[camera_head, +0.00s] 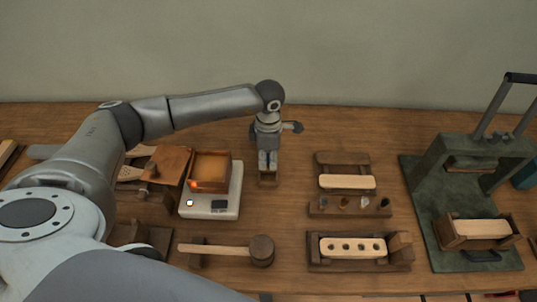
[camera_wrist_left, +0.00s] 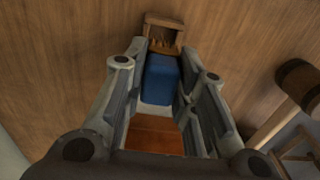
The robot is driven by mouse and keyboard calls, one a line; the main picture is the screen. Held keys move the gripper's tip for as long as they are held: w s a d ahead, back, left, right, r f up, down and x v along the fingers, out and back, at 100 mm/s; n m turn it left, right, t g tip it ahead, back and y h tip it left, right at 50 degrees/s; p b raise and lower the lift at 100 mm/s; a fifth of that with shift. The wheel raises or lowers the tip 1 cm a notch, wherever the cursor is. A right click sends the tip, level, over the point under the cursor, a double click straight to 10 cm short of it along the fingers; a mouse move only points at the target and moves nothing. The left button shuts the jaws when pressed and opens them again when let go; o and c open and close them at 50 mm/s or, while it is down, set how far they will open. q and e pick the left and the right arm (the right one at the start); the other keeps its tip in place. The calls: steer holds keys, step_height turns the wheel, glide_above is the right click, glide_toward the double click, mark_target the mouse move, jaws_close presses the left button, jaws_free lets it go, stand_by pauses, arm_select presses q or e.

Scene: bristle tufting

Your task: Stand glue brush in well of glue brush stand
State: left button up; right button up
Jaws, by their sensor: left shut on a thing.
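My left gripper (camera_head: 268,168) points down at the middle of the table, shut on the glue brush. In the left wrist view a blue block-shaped part (camera_wrist_left: 161,80), apparently the brush's handle, sits between the fingers. A small brown wooden piece, seemingly the glue brush stand (camera_head: 268,181), is directly under the fingertips. It also shows in the left wrist view (camera_wrist_left: 177,22), with pale jagged bristle-like shapes in its opening. The fingers hide most of the brush, and I cannot tell how deep it sits or whether it touches bottom. My right gripper is not in view.
A white scale (camera_head: 226,207) with an orange-brown tray (camera_head: 211,156) stands close left of the gripper. A wooden mallet (camera_head: 262,250) lies in front. Brush blocks and a holed fixture (camera_head: 312,252) stand right, then a green press (camera_head: 455,150). Bare table lies behind the gripper.

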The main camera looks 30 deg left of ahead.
mark_target(268, 168)
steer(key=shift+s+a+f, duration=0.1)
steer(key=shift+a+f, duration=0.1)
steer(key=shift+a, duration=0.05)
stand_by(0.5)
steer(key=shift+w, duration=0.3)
arm_select(q)
steer(key=shift+b, duration=0.35)
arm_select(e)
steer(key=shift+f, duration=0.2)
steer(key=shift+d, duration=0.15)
arm_select(q)
steer(key=shift+f, duration=0.2)
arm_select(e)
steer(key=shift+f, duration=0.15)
arm_select(q)
steer(key=shift+f+b, duration=1.95)
steer(key=shift+f, duration=0.3)
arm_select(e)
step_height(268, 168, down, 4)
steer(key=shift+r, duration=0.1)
